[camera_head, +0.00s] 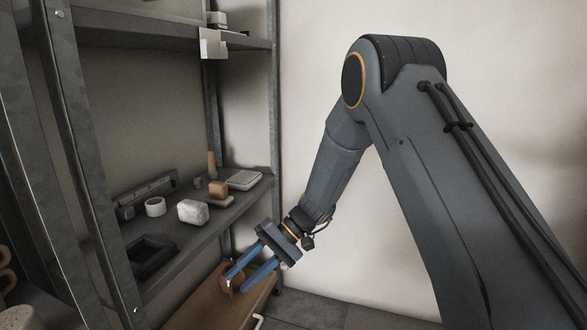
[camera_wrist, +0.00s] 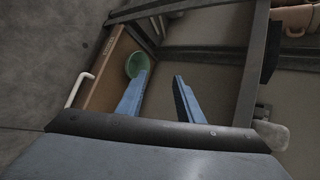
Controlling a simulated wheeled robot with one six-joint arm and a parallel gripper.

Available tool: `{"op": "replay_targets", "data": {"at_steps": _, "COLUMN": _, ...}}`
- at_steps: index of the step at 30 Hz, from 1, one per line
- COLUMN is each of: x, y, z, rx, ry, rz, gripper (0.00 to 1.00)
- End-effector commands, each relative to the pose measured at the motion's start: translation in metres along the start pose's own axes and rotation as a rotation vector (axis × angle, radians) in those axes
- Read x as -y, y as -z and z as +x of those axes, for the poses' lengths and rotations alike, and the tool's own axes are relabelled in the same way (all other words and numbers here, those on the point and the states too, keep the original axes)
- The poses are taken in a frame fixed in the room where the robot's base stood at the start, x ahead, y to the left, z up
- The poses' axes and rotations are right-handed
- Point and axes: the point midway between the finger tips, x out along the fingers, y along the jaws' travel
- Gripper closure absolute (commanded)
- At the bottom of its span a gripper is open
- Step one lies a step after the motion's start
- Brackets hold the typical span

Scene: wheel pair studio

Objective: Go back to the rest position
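My gripper (camera_head: 237,284) reaches down in front of the shelf, at the lower middle of the head view. Its two blue fingers stand apart. In the wrist view the gripper (camera_wrist: 160,78) is open, with nothing seen held between the fingers. A round brown vessel (camera_head: 231,273) is by the fingertips in the head view, partly hidden by them. In the wrist view a round green thing (camera_wrist: 137,63) shows at the left fingertip, which overlaps it; I cannot tell whether they touch.
A brown drawer or box (camera_head: 196,309) with a white handle (camera_head: 258,322) lies under the fingers. The metal shelf above holds a white block (camera_head: 193,212), a white ring (camera_head: 155,207), a dark tray (camera_head: 151,256) and other small things. Bare wall stands to the right.

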Motion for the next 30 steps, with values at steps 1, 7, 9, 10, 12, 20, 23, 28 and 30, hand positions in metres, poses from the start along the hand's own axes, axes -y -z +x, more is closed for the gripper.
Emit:
{"op": "replay_targets", "data": {"at_steps": 1, "x": 0.015, "y": -0.018, "z": -0.001, "rx": 0.016, "ry": -0.041, "rz": -0.015, "gripper": 0.67}}
{"op": "replay_targets", "data": {"at_steps": 7, "x": 0.05, "y": -0.086, "z": -0.004, "rx": 0.057, "ry": -0.211, "rz": -0.053, "gripper": 0.67}}
{"op": "replay_targets", "data": {"at_steps": 9, "x": 0.059, "y": -0.11, "z": -0.007, "rx": 0.064, "ry": -0.269, "rz": -0.07, "gripper": 0.67}}
{"op": "replay_targets", "data": {"at_steps": 10, "x": 0.062, "y": -0.12, "z": -0.008, "rx": 0.065, "ry": -0.293, "rz": -0.078, "gripper": 0.67}}
{"op": "replay_targets", "data": {"at_steps": 12, "x": 0.069, "y": -0.144, "z": -0.011, "rx": 0.067, "ry": -0.351, "rz": -0.098, "gripper": 0.67}}
{"op": "replay_targets", "data": {"at_steps": 20, "x": 0.078, "y": -0.229, "z": -0.026, "rx": 0.038, "ry": -0.545, "rz": -0.188, "gripper": 0.67}}
{"op": "replay_targets", "data": {"at_steps": 23, "x": 0.076, "y": -0.259, "z": -0.033, "rx": 0.016, "ry": -0.611, "rz": -0.229, "gripper": 0.67}}
{"op": "replay_targets", "data": {"at_steps": 28, "x": 0.069, "y": -0.298, "z": -0.043, "rx": -0.028, "ry": -0.699, "rz": -0.296, "gripper": 0.67}}
{"op": "replay_targets", "data": {"at_steps": 30, "x": 0.065, "y": -0.309, "z": -0.046, "rx": -0.044, "ry": -0.723, "rz": -0.317, "gripper": 0.67}}
